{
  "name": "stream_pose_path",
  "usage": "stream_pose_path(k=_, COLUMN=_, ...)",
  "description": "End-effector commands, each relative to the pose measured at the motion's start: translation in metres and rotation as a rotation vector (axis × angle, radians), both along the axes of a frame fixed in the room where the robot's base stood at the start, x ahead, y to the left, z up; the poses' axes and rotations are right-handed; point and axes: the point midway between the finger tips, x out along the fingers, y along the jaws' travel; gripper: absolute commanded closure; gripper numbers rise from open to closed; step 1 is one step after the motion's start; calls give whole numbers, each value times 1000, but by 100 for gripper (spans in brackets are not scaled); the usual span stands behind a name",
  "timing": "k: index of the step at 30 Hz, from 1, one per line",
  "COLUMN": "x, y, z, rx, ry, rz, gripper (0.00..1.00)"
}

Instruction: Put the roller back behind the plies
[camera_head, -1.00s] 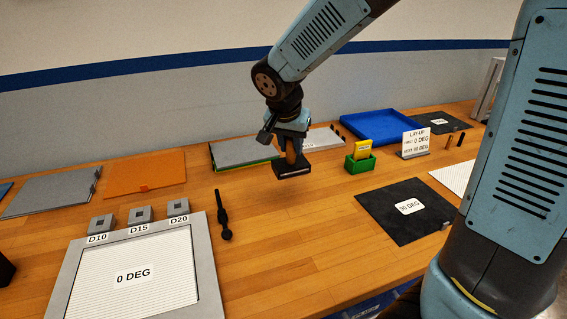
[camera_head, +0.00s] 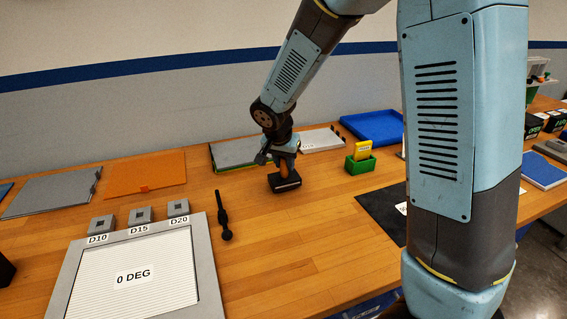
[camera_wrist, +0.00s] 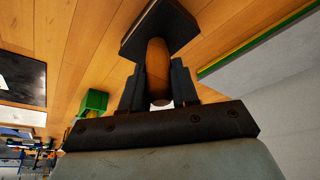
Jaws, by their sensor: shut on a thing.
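My gripper (camera_head: 286,153) is shut on the upright orange-brown handle of the roller (camera_head: 285,183), which has a dark, flat block-like head at its lower end. In the wrist view, both fingers (camera_wrist: 157,90) close on the sides of the handle (camera_wrist: 157,62), and the black head (camera_wrist: 160,25) lies beyond them. The head is at or just above the tabletop; I cannot tell whether it touches. The white 0 DEG ply (camera_head: 135,250) lies in a grey frame at the front left. The black 90 DEG ply (camera_head: 378,208) is partly hidden behind my arm.
A grey stack with green and yellow edges (camera_head: 235,153) lies just behind my gripper. A green holder (camera_head: 360,165) with a yellow card and a blue tray (camera_head: 375,127) stand to the right. A black tool (camera_head: 223,215) lies beside the frame. Bare wood (camera_head: 300,240) is in front.

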Motion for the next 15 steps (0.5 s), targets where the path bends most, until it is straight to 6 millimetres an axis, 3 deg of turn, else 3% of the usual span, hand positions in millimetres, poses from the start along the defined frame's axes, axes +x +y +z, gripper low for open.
stream_pose_path(k=9, x=0, y=0, z=-5, rx=1, ry=-2, rz=1, gripper=100)
stream_pose_path(k=10, x=0, y=0, z=-5, rx=1, ry=0, rz=0, gripper=69)
stream_pose_path(k=15, x=0, y=0, z=-5, rx=1, ry=0, rz=0, gripper=53)
